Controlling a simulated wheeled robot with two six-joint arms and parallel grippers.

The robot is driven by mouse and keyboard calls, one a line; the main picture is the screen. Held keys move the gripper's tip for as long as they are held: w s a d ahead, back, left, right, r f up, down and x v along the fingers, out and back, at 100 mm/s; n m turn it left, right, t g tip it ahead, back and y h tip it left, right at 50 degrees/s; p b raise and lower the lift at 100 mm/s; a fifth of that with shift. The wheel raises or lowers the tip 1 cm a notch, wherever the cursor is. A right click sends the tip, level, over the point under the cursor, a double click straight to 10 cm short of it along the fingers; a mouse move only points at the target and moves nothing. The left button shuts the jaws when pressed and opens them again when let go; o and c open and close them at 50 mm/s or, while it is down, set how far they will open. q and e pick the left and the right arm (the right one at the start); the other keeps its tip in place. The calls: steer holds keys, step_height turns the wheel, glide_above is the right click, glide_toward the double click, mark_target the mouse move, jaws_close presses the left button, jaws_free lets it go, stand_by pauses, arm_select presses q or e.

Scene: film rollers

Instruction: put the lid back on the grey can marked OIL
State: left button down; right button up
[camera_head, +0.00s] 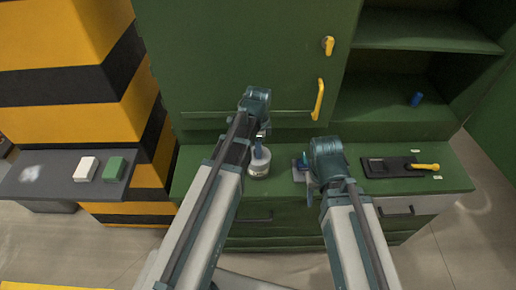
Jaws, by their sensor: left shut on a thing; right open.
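The grey can (258,171) stands upright on the green counter below the cabinet door. Its marking is too small to read. My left gripper (260,142) points down right above the can and is shut on the lid (260,154). The lid is at the can's top; I cannot tell whether it touches the rim. My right gripper (306,176) is open and empty, to the right of the can and apart from it. Its wrist hides part of the counter.
A black tray (376,171) with a yellow-handled tool (423,166) lies on the counter at right. A blue object (416,99) stands on the shelf. A white block (87,169) and a green block (114,169) lie on the grey ledge (52,187) at left.

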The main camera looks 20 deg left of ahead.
arm_select(q)
jaws_free()
stand_by(0.5)
steer(key=shift+r, duration=0.1)
steer(key=shift+r+p, duration=2.4)
steer(key=shift+p, duration=0.1)
steer(key=shift+r+p, duration=1.05)
